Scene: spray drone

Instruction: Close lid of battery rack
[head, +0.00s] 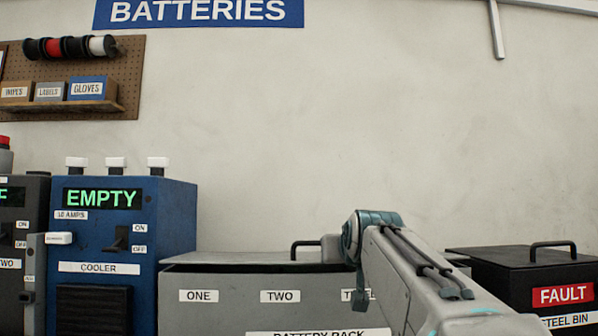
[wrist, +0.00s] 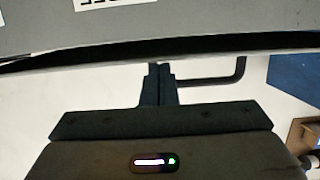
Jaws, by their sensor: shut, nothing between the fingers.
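The battery rack (head: 230,315) is a grey box at the lower middle of the head view, labelled ONE, TWO and a third label partly covered by my arm. Its grey lid (head: 225,258) lies nearly flat on top, with a dark gap under its front edge. The lid's black handle (head: 305,245) is partly hidden by my arm. In the wrist view, the rack front (wrist: 200,18) is at the top, with the dark gap below it. My gripper (wrist: 158,70) is shut and empty at the lid's edge, beside the handle (wrist: 225,80); contact is unclear.
A blue cooler (head: 180,235) showing EMPTY stands left of the rack. A black steel bin (head: 490,280) with a handled lid and a FAULT label stands on the right. The wall (head: 380,120) above the rack is clear; a pegboard (head: 120,70) hangs at upper left.

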